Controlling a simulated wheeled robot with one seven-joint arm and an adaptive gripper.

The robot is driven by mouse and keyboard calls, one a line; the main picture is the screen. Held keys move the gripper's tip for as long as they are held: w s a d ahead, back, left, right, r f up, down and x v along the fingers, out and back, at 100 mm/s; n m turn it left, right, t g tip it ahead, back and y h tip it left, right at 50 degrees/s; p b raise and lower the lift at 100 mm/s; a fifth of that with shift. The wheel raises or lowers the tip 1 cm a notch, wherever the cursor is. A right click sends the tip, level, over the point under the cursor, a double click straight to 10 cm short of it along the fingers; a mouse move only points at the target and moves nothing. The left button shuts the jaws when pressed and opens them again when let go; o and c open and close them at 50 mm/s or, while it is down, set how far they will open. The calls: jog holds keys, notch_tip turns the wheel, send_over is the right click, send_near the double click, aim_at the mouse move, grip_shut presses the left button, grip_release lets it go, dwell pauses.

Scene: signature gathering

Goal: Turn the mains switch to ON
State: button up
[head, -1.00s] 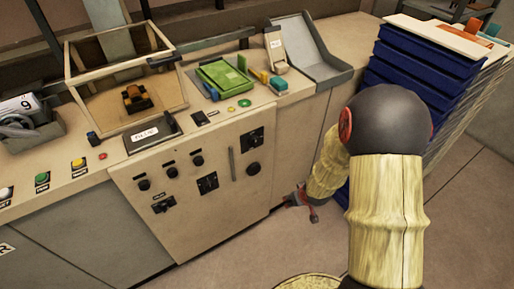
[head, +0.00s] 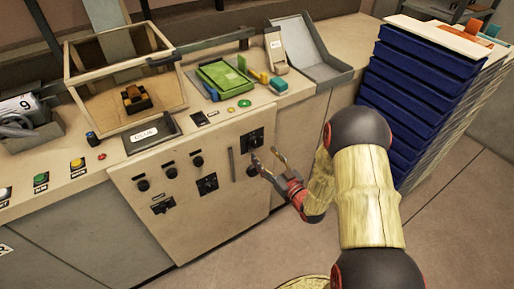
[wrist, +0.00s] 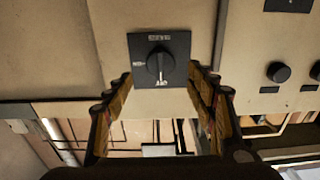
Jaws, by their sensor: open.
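The mains switch appears to be the black square plate with a rotary knob at the upper right of the beige panel (head: 252,139). It fills the centre of the wrist view (wrist: 158,64). Its knob stands upright there, with a pale mark toward the lower label. The small lettering is hard to read. My gripper (head: 265,154) is open and empty, in front of the panel, with its fingertips just below the switch in the head view. In the wrist view the fingers lie left and right of the plate. I see no contact; the remaining gap is unclear.
Another rotary switch (head: 207,183) and several knobs are further left. The counter above holds a green device (head: 222,76) and a grey tray (head: 312,55). Blue stacked trays (head: 415,85) stand right.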

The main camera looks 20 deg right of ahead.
aim_at(256, 145)
jog(key=shift+w+a+b, duration=0.2)
jog(key=shift+w+b, duration=0.05)
jog(key=shift+w, duration=0.8)
jog(key=shift+w+a+b, duration=0.15)
jog(key=shift+w+b, duration=0.15)
jog(key=shift+w, duration=0.7)
jog(key=shift+w+a+b, duration=0.2)
jog(key=shift+w+b, duration=0.05)
jog(key=shift+w, duration=0.8)
jog(key=shift+c, duration=1.1)
jog(key=c, duration=0.9)
jog(key=shift+c, duration=0.2)
